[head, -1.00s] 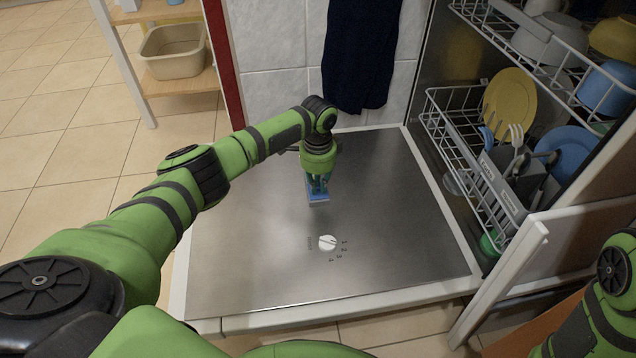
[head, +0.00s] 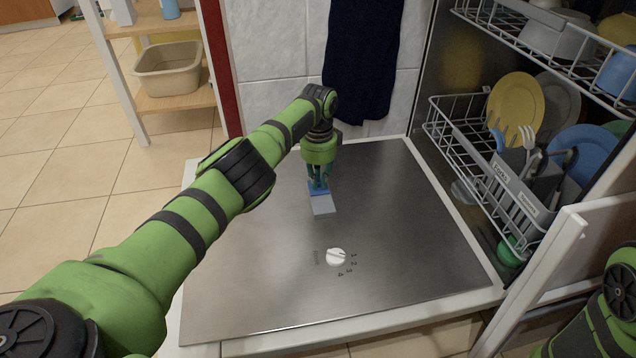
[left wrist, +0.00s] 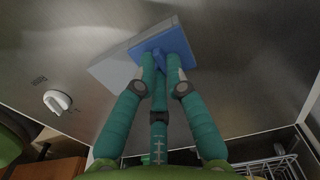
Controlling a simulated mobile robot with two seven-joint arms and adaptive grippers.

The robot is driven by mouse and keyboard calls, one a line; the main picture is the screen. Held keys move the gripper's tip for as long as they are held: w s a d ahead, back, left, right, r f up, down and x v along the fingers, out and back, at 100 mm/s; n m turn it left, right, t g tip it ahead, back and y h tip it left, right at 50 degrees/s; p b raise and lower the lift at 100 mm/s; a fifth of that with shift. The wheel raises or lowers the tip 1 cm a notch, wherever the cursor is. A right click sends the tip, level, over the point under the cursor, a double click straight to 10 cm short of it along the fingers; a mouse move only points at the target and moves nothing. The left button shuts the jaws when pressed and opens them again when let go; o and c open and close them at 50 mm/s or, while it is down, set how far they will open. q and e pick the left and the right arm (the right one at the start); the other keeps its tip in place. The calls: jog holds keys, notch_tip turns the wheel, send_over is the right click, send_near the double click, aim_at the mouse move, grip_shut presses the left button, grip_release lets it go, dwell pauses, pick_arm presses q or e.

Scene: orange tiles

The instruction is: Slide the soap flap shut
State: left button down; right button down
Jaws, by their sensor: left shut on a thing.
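The soap flap (head: 318,187) is a blue square plate with a small raised blue tab. It sits on the steel inner side of the lowered dishwasher door (head: 405,235). A light grey piece (head: 323,205) shows on its near side, toward the dial. In the left wrist view the blue flap (left wrist: 170,44) overlaps the right part of the grey piece (left wrist: 112,70). My left gripper (head: 318,180) reaches down from above and its teal fingers are shut on the flap's tab. The fingers hide part of the tab. My right gripper is out of view.
A white dial (head: 336,257) with numbers lies nearer on the door. The lower rack (head: 490,170) with plates and cutlery stands at the right. A white-edged panel (head: 540,265) stands at the near right. A dark towel (head: 366,60) hangs behind. The door around the flap is clear.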

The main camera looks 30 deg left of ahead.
aim_at(319, 183)
pick_arm(q)
jog(key=shift+w+a, duration=0.1)
jog(key=shift+w, duration=0.05)
jog(key=c, duration=1.2)
grip_release()
jog(key=shift+c, duration=0.2)
notch_tip(319, 183, up, 12)
